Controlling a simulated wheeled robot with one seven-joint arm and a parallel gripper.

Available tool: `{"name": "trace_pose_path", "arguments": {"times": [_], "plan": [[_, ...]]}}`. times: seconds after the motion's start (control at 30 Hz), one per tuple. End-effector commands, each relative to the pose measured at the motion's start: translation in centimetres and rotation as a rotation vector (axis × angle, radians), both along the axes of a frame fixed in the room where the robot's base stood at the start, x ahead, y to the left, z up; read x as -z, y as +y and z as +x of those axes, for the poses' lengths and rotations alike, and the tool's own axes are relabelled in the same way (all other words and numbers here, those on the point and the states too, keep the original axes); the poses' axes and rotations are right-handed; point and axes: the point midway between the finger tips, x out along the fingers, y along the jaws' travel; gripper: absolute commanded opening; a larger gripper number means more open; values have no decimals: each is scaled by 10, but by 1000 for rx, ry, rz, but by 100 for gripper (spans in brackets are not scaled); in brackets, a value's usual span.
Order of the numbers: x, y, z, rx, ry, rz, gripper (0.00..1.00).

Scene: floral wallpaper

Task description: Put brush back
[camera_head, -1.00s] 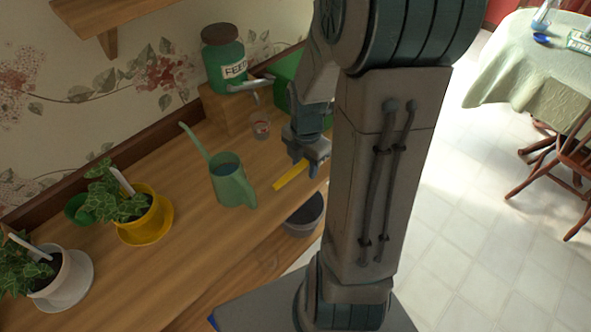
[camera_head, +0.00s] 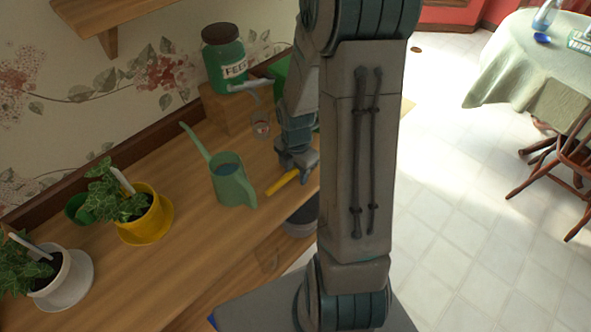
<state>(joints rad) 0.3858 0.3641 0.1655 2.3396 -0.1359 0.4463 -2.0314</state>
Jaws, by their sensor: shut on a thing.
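A yellow handle (camera_head: 283,182), which seems to belong to the brush, lies at the front edge area of the wooden counter, just right of the watering can. My gripper (camera_head: 299,176) is down at the handle's right end and is shut on it. The fingers and my arm hide that end, so any bristles cannot be seen. I cannot tell whether the handle touches the counter or is slightly above it.
A green watering can (camera_head: 232,184) stands close left of the handle. A dark pot (camera_head: 300,220) sits below the edge.

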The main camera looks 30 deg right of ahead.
Motion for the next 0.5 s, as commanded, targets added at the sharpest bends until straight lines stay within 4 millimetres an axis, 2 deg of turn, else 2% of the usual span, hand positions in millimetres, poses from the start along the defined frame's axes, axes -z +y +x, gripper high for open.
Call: {"name": "trace_pose_path", "arguments": {"times": [0.07,0.1,0.17,0.2,0.5], "plan": [[4,0,0,0,0,0,18],[4,0,0,0,0,0,43],[3,0,0,0,0,0,59],[3,0,0,0,0,0,62],[0,0,0,0,0,0,62]]}}
